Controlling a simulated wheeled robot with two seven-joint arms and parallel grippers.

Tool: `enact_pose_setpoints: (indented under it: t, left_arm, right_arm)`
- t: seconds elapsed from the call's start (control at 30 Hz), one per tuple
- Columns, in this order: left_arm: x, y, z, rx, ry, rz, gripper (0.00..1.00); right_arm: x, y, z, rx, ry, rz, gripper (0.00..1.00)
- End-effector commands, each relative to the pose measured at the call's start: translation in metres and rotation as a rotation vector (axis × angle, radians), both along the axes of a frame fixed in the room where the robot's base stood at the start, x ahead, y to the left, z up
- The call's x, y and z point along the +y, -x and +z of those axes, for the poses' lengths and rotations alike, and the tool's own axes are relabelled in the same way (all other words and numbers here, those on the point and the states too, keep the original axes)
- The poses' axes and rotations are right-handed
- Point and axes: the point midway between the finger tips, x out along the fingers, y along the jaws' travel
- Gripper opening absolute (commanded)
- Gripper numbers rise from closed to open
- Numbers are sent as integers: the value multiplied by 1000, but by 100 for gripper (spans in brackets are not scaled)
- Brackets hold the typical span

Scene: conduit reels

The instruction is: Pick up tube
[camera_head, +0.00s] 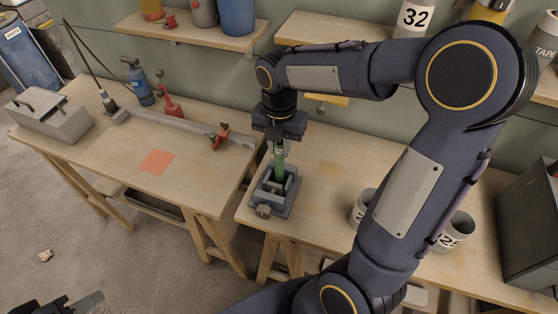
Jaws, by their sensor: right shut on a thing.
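A green tube (279,168) with a small dark-marked label near its top stands upright at the grey vise (266,209) on the right-hand bench. Its lower end is between the vise's raised sides; I cannot tell whether it touches the bottom. My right gripper (279,146) comes down from above and is shut on the upper part of the tube. My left gripper (84,302) shows only partly at the bottom left edge, over the floor, far from the tube; its jaw state is unclear.
White cups marked with numbers (457,232) stand on the right bench, partly behind my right arm. A dark grey box (528,228) is at far right. The left bench holds a long grey rail (172,124), an orange square (156,161) and a grey toolbox (50,119). Shelves hang above.

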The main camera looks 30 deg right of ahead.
Motion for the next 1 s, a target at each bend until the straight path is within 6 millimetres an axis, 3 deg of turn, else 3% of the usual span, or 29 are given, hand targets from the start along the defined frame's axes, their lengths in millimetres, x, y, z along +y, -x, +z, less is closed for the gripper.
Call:
enact_pose_setpoints:
  t: [0.47, 1.0]
  left_arm:
    - [0, 0, 4, 0, 0, 0, 36]
    - [0, 0, 29, 0, 0, 0, 36]
  right_arm:
    - [3, 3, 2, 0, 0, -1, 5]
    - [3, 2, 30, -1, -1, 0, 5]
